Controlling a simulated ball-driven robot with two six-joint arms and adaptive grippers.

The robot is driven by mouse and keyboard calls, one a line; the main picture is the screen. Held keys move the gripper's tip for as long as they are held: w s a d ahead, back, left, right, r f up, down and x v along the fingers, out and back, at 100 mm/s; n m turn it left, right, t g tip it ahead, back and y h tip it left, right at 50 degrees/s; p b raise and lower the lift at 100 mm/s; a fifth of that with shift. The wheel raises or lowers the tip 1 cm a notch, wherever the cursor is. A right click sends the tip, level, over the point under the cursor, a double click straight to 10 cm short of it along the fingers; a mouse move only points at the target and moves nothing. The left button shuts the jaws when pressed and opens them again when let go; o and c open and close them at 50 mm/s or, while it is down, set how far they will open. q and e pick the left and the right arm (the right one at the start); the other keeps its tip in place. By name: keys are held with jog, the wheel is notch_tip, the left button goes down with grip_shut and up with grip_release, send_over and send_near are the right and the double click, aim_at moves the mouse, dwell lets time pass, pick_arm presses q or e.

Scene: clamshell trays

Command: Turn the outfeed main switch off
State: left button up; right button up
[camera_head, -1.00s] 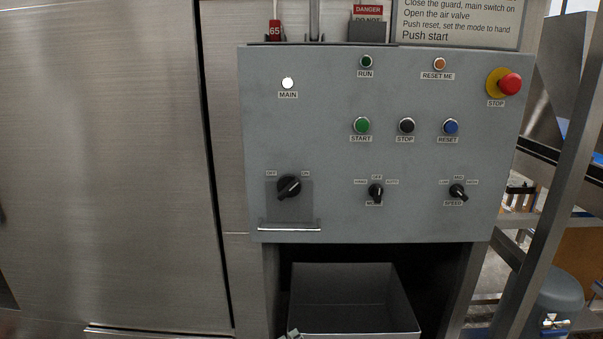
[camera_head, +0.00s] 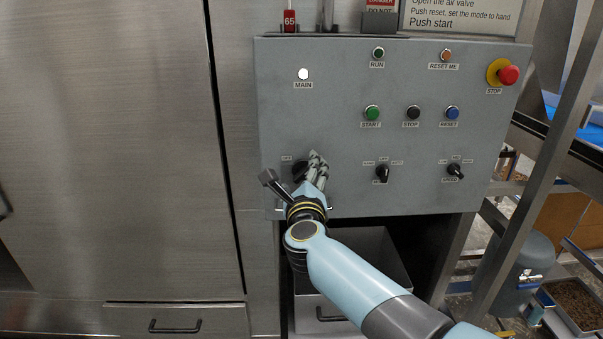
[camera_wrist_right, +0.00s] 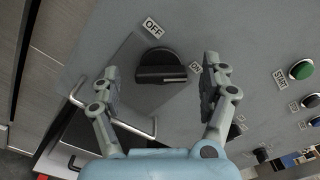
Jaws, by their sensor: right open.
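The outfeed main switch is a black rotary knob (camera_wrist_right: 162,66) at the lower left of the grey control panel (camera_head: 430,200). In the wrist view its ridge points toward the ON label (camera_wrist_right: 196,67), away from the OFF label (camera_wrist_right: 152,27). In the head view the knob (camera_head: 299,169) is partly hidden by my right gripper (camera_head: 317,160). In the wrist view my right gripper (camera_wrist_right: 160,72) is open, with one finger on each side of the knob; I cannot tell whether they touch it. The white MAIN lamp (camera_head: 303,74) above looks lit. My left gripper is out of view.
A metal bar handle (camera_wrist_right: 134,132) sticks out below the knob. Start (camera_head: 372,113), stop (camera_head: 413,112) and reset (camera_head: 453,112) buttons, two smaller selectors and a red emergency stop (camera_head: 509,75) lie to the right.

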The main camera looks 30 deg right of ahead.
jog(key=shift+w+d, duration=0.35)
jog(key=shift+w, duration=0.15)
jog(key=c, duration=1.2)
